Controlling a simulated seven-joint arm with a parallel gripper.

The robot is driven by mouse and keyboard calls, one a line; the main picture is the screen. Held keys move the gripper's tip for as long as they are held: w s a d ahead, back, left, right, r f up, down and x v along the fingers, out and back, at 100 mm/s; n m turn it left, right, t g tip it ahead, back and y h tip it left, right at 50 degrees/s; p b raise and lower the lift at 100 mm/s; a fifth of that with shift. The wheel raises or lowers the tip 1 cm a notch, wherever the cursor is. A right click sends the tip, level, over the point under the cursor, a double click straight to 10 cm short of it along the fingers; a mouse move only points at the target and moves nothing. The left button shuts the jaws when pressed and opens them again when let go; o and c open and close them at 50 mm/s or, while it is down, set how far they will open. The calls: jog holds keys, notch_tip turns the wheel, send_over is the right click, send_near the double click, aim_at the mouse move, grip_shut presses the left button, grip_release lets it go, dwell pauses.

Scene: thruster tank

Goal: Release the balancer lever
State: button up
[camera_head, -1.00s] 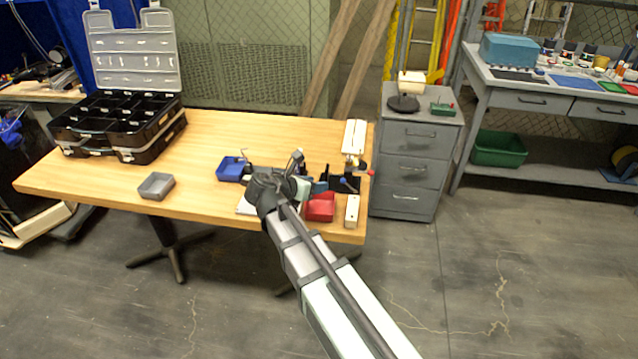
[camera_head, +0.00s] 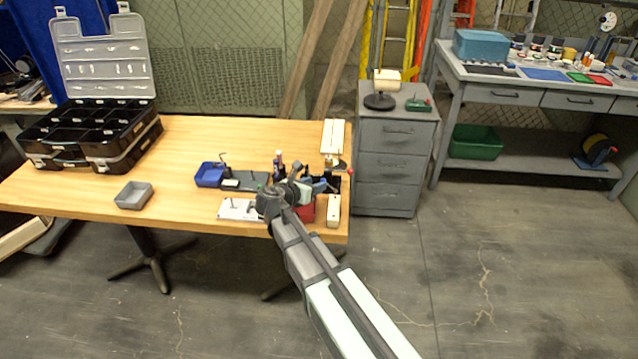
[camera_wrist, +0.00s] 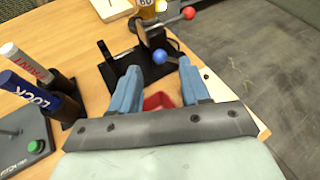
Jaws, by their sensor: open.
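A black bracket-like stand (camera_wrist: 128,62) is on the wooden table in the wrist view. A blue ball knob (camera_wrist: 160,57) sits at its front, and a rod ending in a red ball knob (camera_wrist: 189,13) reaches out at its far right. I cannot tell which knob belongs to the balancer lever. The stand also shows in the head view (camera_head: 331,185). My gripper (camera_wrist: 158,72) is open and empty, its blue fingers pointing toward the stand. The blue knob appears between and just beyond the fingertips; contact is not visible. My wrist hides part of this area in the head view.
A red bin (camera_wrist: 160,101) lies below the fingers. Dark LOCK (camera_wrist: 28,92) and white PAINT (camera_wrist: 30,65) markers stand at left, beside a grey box with a green button (camera_wrist: 33,145). A white block (camera_head: 333,210) is near the table's right edge.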

jog(key=shift+x, duration=1.75)
grip_shut()
